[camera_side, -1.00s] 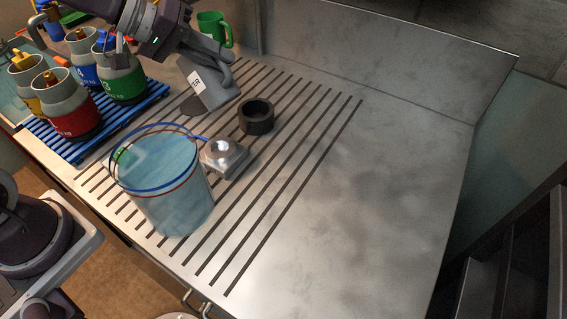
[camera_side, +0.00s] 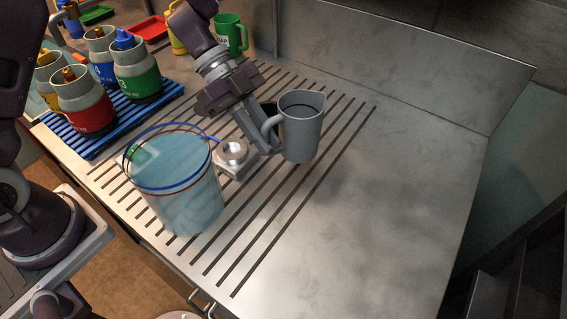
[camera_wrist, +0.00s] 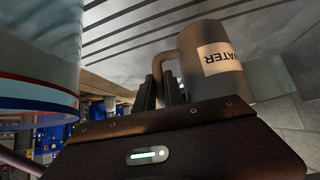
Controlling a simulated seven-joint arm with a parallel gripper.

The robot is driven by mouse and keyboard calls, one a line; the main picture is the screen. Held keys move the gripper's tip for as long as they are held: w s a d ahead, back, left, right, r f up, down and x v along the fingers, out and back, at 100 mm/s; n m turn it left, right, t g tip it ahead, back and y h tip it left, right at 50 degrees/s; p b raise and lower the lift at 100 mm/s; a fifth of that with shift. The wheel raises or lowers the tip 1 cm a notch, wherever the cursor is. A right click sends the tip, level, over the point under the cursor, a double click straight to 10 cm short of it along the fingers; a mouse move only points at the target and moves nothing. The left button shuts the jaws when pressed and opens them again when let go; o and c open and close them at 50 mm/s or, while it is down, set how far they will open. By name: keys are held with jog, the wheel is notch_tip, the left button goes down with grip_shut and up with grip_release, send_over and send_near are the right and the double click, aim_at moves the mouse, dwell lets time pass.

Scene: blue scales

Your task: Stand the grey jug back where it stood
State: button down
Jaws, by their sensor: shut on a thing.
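The grey jug (camera_side: 302,128) is upright, or nearly so, at the middle of the grooved steel counter in the side view. My gripper (camera_side: 269,140) is shut on its handle, on the jug's left side. In the wrist view the jug (camera_wrist: 213,84) shows a "WATER" label, with my dark fingers (camera_wrist: 165,92) at the handle. I cannot tell whether its base touches the counter.
A clear bucket of bluish liquid (camera_side: 180,205) stands front left, close to a small metal block with a round top (camera_side: 233,157). Several coloured canisters (camera_side: 136,75) stand on a blue rack (camera_side: 88,150). A green mug (camera_side: 231,35) is at the back. The counter's right side is clear.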

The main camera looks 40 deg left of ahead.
notch_tip(320, 180, down, 7)
jog(key=shift+r, duration=0.2)
jog(key=c, duration=1.4)
grip_release()
jog(key=shift+f, duration=0.1)
jog(key=shift+c, duration=0.2)
jog(key=v, duration=1.2)
jog(key=shift+r, duration=0.25)
